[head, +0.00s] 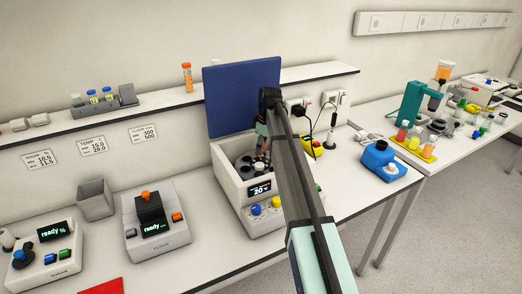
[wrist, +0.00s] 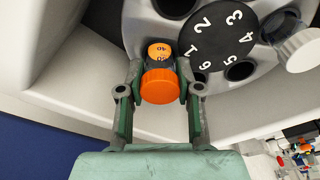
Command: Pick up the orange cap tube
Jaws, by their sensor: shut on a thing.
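An orange-capped tube (wrist: 160,88) is between the fingers of my gripper (wrist: 159,68) in the wrist view, and the gripper is shut on it. The tube is at the edge of the numbered rotor (wrist: 214,36) in the grey machine. I cannot tell whether its lower end is in a rotor hole. In the head view my gripper (head: 262,162) reaches down into the open machine (head: 232,182), and the held tube is too small to make out. Another orange-capped tube (head: 187,78) stands on the wall shelf.
The machine's blue lid (head: 242,95) stands raised behind my arm. A rack of tubes (head: 100,102) is on the shelf (head: 160,112).

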